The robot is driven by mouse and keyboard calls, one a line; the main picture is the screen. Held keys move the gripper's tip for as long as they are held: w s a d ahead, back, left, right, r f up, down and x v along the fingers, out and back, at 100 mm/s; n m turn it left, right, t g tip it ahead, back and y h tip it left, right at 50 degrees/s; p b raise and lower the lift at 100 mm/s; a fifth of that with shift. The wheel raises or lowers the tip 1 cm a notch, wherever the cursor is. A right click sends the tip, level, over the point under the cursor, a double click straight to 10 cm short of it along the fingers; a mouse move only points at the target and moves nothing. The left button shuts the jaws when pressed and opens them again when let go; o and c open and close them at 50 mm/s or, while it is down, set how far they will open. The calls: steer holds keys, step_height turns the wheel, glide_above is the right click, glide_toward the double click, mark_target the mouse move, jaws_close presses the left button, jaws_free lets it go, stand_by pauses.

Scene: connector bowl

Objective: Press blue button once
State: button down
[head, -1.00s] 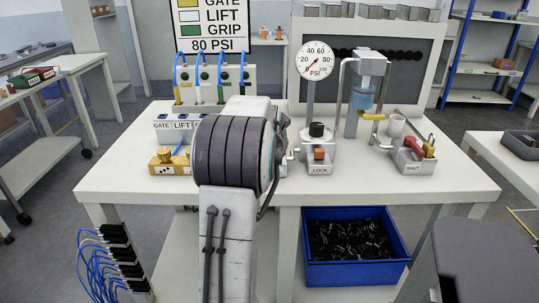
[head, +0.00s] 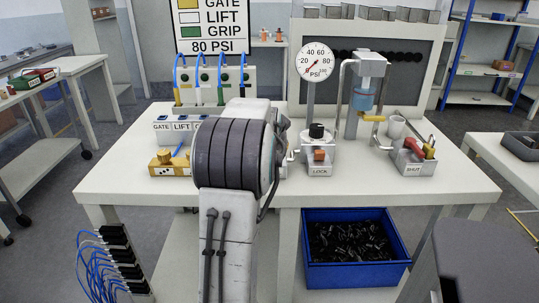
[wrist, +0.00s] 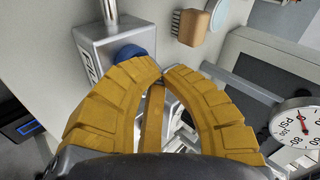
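The blue button (wrist: 130,52) is a round knob on the face of a grey metal box (wrist: 88,52) in the wrist view. The box has a dark, partly cut-off label. The left finger covers the lower part of the button in this view. Whether it touches the button cannot be told. In the head view my dark arm joint hides the gripper and the button.
A pressure gauge (head: 317,62) stands behind a LOCK box (head: 319,168) on the white table (head: 420,188). A SHUT box (head: 413,168) is at the right. A labelled block with GATE and LIFT (head: 180,125) is at the left. A blue bin (head: 357,276) sits below.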

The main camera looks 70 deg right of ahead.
steer(key=shift+r+p, duration=0.55)
steer(key=shift+r, duration=0.25)
steer(key=shift+r, duration=0.15)
steer(key=shift+r+p, duration=1.9)
steer(key=shift+r, duration=0.5)
